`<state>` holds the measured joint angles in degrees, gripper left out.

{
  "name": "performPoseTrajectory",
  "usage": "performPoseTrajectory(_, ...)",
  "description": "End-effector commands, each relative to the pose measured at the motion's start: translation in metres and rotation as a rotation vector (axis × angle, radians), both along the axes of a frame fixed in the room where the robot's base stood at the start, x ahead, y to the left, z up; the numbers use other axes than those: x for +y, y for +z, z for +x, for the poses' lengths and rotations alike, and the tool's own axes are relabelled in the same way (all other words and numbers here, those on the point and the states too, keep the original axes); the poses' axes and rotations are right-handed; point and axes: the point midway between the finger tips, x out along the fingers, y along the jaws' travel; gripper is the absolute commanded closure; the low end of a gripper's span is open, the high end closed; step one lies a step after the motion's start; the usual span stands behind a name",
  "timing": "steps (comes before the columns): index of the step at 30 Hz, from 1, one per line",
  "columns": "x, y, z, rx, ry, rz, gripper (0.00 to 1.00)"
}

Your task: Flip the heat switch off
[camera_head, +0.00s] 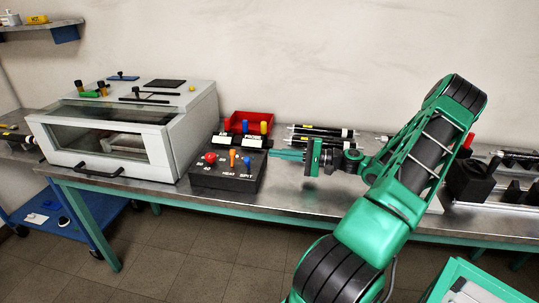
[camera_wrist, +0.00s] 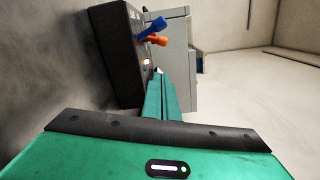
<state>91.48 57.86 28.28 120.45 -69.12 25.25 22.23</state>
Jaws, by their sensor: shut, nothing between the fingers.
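A black control box (camera_head: 228,181) sits on the metal bench, with a red round button (camera_head: 210,157) on its left. Its orange lever (camera_head: 232,157) stands above the printed word HEAT, and its blue lever (camera_head: 247,161) above SPIT. My gripper (camera_head: 273,154) is shut and empty, just right of the box and pointing left toward it. In the wrist view the shut fingertips (camera_wrist: 158,74) are beside the box face, below the orange lever (camera_wrist: 153,42) and the blue lever (camera_wrist: 154,26). A small light (camera_wrist: 147,62) glows there. Contact with the box cannot be told.
A white glass-fronted oven-like cabinet (camera_head: 177,128) stands left of the box. A red bin (camera_head: 250,121) and black parts with coloured tops are behind it. Black rods (camera_head: 318,131) lie at the back of the bench. Bare bench (camera_head: 300,195) lies in front and right.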

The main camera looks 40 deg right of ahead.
Motion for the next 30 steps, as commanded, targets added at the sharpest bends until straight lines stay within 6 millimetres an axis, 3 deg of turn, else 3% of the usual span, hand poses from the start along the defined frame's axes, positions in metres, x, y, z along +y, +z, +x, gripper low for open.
performPoseTrajectory(13,0.053,0.000,0.064,0.000,0.004,0.000,1.00)
performPoseTrajectory(21,0.083,0.007,0.067,0.001,0.002,0.001,1.00)
performPoseTrajectory(30,0.089,0.008,0.068,0.000,0.002,-0.001,1.00)
